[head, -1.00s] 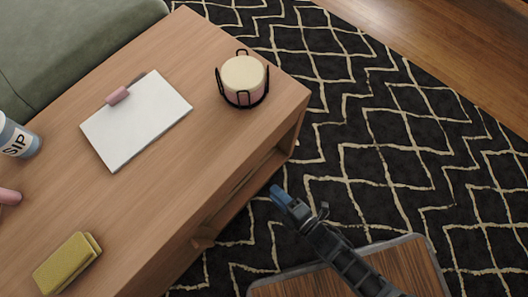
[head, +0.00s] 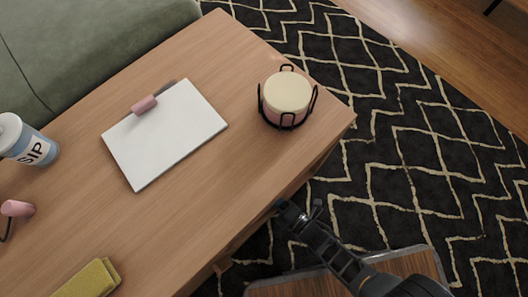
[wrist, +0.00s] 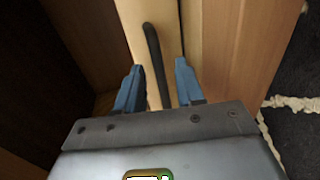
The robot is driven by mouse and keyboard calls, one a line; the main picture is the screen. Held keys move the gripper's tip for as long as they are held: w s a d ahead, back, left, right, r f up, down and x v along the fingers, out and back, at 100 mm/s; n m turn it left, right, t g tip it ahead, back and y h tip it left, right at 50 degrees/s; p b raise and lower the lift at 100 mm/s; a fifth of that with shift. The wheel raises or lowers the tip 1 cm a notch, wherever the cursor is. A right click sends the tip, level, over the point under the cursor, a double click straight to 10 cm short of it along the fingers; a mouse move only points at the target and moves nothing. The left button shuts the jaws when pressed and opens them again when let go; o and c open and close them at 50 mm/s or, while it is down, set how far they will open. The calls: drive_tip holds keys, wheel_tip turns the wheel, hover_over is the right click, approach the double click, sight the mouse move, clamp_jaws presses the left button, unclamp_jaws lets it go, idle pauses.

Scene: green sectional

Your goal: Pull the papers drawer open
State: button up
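The wooden coffee table (head: 225,170) fills the left and middle of the head view. In the wrist view a pale drawer front (wrist: 128,18) carries a dark curved bar handle (wrist: 153,58). No label shows, so I cannot tell from it whether this is the papers drawer. My gripper (wrist: 158,66) is open, its two blue fingers apart with the handle between them. I cannot tell whether either finger touches it. In the head view my gripper (head: 282,208) reaches the table's side, and its fingertips are hidden below the tabletop edge.
On the tabletop are a white clipboard (head: 165,135), a candle in a black wire holder (head: 287,95), a SIP cup (head: 25,142) and a yellow sponge-like block (head: 90,280). A green sofa (head: 90,50) stands behind. Patterned rug (head: 400,150) lies clear at the right.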

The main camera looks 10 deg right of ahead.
drive_tip(key=shift+w+a, duration=0.15)
drive_tip(key=shift+w, duration=0.05)
drive_tip(key=shift+c, duration=0.5)
clamp_jaws()
